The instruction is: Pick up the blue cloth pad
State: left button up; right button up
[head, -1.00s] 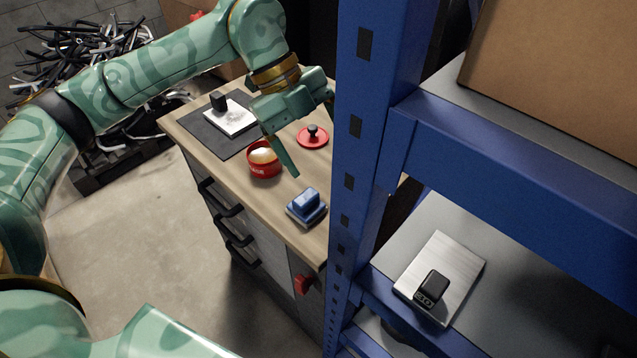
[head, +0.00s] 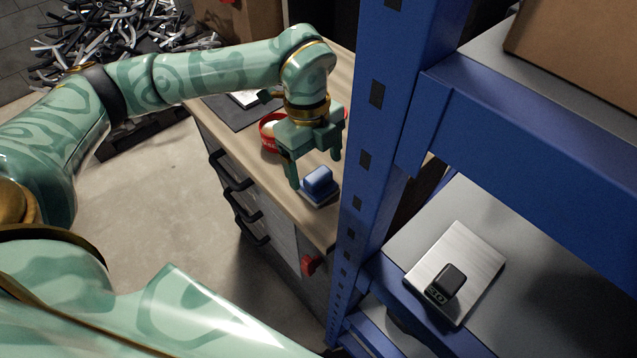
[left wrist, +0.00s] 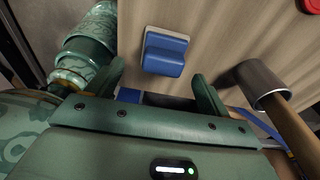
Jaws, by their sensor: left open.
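The blue cloth pad (head: 319,181), a blue block on a flat base, lies on the wooden bench top near its front edge. It also shows in the left wrist view (left wrist: 164,54), just beyond the fingertips. My left gripper (head: 315,170) is open and points down at the pad. In the head view one finger is at the pad's left side and the other is behind it to the right. In the left wrist view the pad lies ahead of the gap between the fingers (left wrist: 158,80), and nothing is held. My right gripper is not in view.
A blue shelf upright (head: 376,95) stands close to the right of the pad. A red container (head: 268,133) is behind my left gripper, partly hidden. The left wrist view shows a metal-headed tool with a wooden handle (left wrist: 262,82). A metal plate (head: 455,270) lies on the shelf.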

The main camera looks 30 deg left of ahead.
aim_at(318, 174)
pick_arm(q)
jog(key=f, duration=0.2)
jog(key=f+b, duration=0.1)
jog(key=f, duration=0.1)
jog(key=shift+w+d+f, duration=0.15)
jog(key=shift+d+f, duration=0.05)
jog(key=shift+f, duration=0.05)
jog(key=shift+r, duration=0.1)
jog(key=c, duration=1.1)
jog(key=shift+r, duration=0.5)
notch_tip(318, 174, up, 3)
jog(key=shift+f+p, duration=0.15)
jog(key=shift+p, duration=0.5)
jog(key=s+r+p, duration=0.1)
jog(key=s+r, duration=0.2)
jog(key=s, duration=0.1)
jog(key=s+r, duration=0.3)
jog(key=s, duration=0.2)
jog(key=s+a+r+p, duration=0.1)
jog(key=s+r, duration=0.2)
jog(key=s, duration=0.2)
jog(key=shift+r+p, duration=0.2)
jog(key=shift+p, duration=0.1)
